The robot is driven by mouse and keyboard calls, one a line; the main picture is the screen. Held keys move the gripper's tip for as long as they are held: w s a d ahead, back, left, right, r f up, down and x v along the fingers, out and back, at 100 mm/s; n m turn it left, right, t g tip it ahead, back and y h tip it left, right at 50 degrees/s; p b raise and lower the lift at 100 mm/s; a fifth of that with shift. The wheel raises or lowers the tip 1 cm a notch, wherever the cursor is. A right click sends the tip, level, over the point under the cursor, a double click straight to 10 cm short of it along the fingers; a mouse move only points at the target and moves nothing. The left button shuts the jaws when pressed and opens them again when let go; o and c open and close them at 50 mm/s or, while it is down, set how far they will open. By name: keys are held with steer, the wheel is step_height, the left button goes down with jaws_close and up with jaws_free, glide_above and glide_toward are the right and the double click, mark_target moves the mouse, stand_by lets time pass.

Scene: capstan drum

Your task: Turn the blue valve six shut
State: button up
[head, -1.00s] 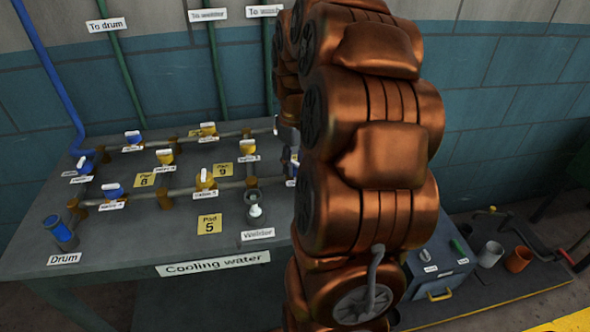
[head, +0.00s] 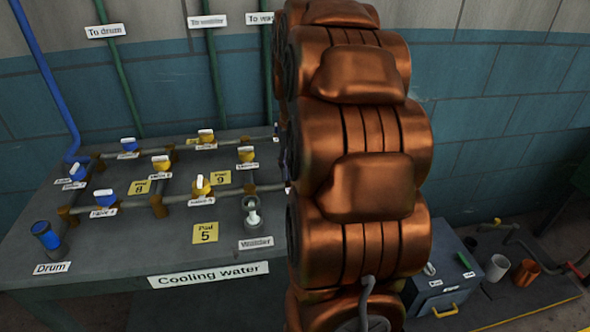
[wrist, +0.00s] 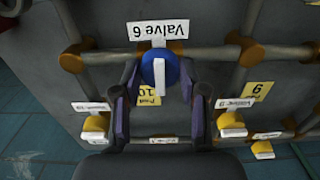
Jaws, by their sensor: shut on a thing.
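The blue valve six (wrist: 174,70) is in the middle of the wrist view, below its upside-down label "Valve 6" (wrist: 157,30). It is a round blue knob with a white handle bar (wrist: 159,76) that runs up and down the picture, across the left-to-right pipe. My gripper (wrist: 160,77) has a dark finger on each side of the knob and is shut on it. The exact finger contact is hard to see. In the head view my copper-coloured arm hides the gripper and valve six.
Several other blue and yellow valves stand on the pipes, including a yellow one (wrist: 231,120) right of my fingers and another (wrist: 95,122) to the left. The cooling water bench (head: 120,262) carries them.

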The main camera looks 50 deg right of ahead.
stand_by(0.4)
steer(key=o, duration=1.2)
steer(key=shift+c, duration=0.2)
steer(key=shift+r, duration=0.1)
step_height(320, 180, up, 12)
steer(key=shift+a, duration=0.1)
stand_by(0.5)
